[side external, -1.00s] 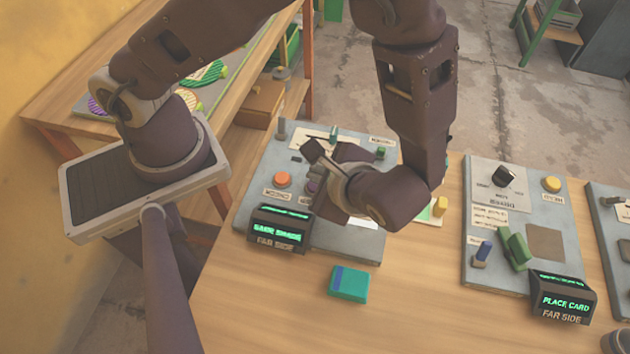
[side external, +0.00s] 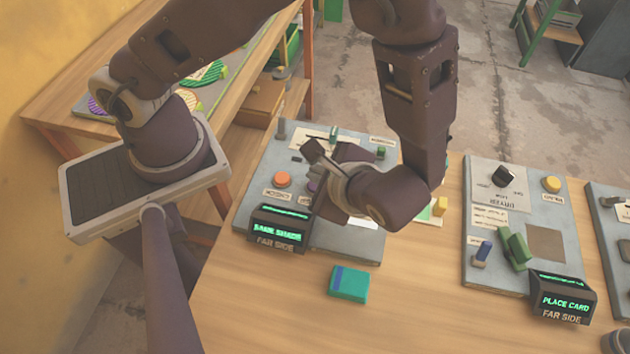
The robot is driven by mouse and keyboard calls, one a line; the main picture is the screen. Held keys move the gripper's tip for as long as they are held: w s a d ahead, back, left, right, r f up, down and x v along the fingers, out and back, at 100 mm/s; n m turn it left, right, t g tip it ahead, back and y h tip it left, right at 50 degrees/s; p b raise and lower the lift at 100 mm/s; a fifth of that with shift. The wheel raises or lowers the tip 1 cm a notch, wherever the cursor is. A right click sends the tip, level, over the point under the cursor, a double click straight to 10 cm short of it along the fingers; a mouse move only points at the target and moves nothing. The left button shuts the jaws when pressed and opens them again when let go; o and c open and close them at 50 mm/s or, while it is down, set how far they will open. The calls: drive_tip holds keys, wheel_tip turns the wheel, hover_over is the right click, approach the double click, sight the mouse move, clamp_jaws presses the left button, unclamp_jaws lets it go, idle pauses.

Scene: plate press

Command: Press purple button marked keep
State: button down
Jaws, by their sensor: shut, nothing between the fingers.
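The purple button (side external: 312,186) is partly visible on the left grey panel (side external: 345,243), just right of an orange button (side external: 283,179). Its label is mostly covered, so I cannot read "keep". My gripper (side external: 322,182) is shut and empty. It is over the panel, right beside the purple button in the picture, and its hand hides part of the button's surroundings. The fingertips are not clear, so I cannot tell whether they touch the button.
A display (side external: 278,230) reading "SAME SHADE, FAR SIDE" stands at the panel's front. A teal block (side external: 348,284) lies on the wooden table (side external: 420,300). A second panel (side external: 480,275) with a yellow button (side external: 551,184) and a green part (side external: 516,248) is to the right.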

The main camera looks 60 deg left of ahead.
drive_tip(key=shift+f, duration=0.1)
drive_tip(key=shift+f, duration=0.3)
drive_tip(key=shift+f, duration=0.4)
idle(0.5)
drive_tip(key=shift+r, duration=0.85)
drive_tip(key=shift+r, duration=2.5)
